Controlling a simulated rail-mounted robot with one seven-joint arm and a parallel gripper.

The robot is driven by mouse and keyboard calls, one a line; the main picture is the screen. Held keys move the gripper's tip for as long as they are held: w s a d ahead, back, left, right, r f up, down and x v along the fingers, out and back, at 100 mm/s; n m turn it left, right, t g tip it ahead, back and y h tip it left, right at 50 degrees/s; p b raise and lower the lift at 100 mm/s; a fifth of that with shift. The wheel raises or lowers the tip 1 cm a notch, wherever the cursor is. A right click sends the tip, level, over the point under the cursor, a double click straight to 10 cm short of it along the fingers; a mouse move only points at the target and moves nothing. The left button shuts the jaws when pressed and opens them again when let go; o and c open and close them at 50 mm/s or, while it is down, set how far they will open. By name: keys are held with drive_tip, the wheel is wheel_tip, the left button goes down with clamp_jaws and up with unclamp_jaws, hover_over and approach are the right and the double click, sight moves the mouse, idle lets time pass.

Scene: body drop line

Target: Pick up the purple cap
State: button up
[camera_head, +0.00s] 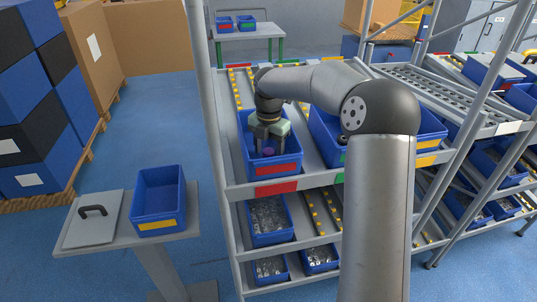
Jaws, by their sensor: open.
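The purple cap (269,153) shows as a small purple patch inside the blue bin with the red label (276,171), on the upper level of the rack. My gripper (268,150) points down into this bin, with its fingers at the cap. It is open. The fingers look to be beside the cap, but I cannot tell whether they touch it. The gripper and the bin's front wall hide part of the bin's inside.
An empty blue bin with a yellow label (158,200) stands on a grey side table, beside a grey lid with a black handle (93,220). A rack upright (207,100) stands left of my gripper. Another blue bin (428,135) is partly behind my arm. Lower bins hold small parts.

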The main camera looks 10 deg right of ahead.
drive_tip(key=c, duration=1)
drive_tip(key=shift+r, duration=0.1)
drive_tip(key=shift+c, duration=0.3)
